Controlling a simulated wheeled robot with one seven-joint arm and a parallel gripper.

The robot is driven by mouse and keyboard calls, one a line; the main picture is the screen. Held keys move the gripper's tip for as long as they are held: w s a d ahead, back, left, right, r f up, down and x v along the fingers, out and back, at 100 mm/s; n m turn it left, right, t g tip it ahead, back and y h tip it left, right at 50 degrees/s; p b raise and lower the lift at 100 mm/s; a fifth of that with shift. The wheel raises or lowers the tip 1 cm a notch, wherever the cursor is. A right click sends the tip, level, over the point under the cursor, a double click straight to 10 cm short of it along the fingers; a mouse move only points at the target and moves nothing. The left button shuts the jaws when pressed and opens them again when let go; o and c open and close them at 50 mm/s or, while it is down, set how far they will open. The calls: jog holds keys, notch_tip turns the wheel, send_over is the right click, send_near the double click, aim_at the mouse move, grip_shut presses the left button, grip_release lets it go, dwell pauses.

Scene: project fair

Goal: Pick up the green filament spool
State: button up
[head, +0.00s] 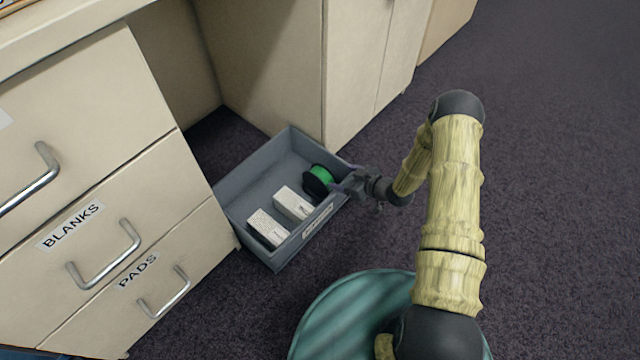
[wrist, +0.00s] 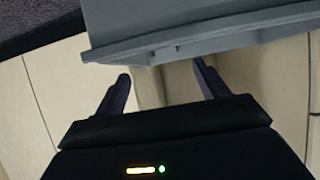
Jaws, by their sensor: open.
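The green filament spool (head: 319,178) has a black flange and stands in the right part of a grey bin on the floor. My gripper (head: 352,183) is at the bin's right end, close to the spool in the head view. In the wrist view my gripper (wrist: 160,85) has its two fingers apart with nothing held between them. The wrist view shows the grey bin's wall (wrist: 200,35) beyond the fingertips; the spool does not show there. The gap between fingers and spool is hard to judge.
The grey bin (head: 238,183) also holds two white boxes, one in the middle (head: 293,203) and one nearer the front (head: 267,229). A beige drawer cabinet (head: 165,190) stands left, and a beige cupboard (head: 350,60) stands behind the bin. Dark carpet (head: 550,160) is clear at right.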

aim_at(322, 172)
jog(key=b+x, duration=0.3)
jog(key=x, duration=0.4)
jog(key=shift+f+b, duration=0.1)
jog(key=shift+b, duration=0.25)
jog(key=shift+w+a, duration=0.2)
jog(key=shift+a, duration=0.1)
jog(key=shift+d, duration=0.3)
jog(key=shift+a+f, duration=0.1)
jog(key=shift+a, duration=0.2)
jog(key=b+x, duration=0.2)
jog(key=b, duration=0.1)
jog(key=b+x, duration=0.1)
jog(key=x, duration=0.1)
jog(key=shift+s+a, duration=0.25)
jog(key=shift+a, duration=0.15)
jog(key=shift+w+a+b, duration=0.2)
jog(key=shift+w+b, duration=0.05)
jog(key=shift+b, duration=0.1)
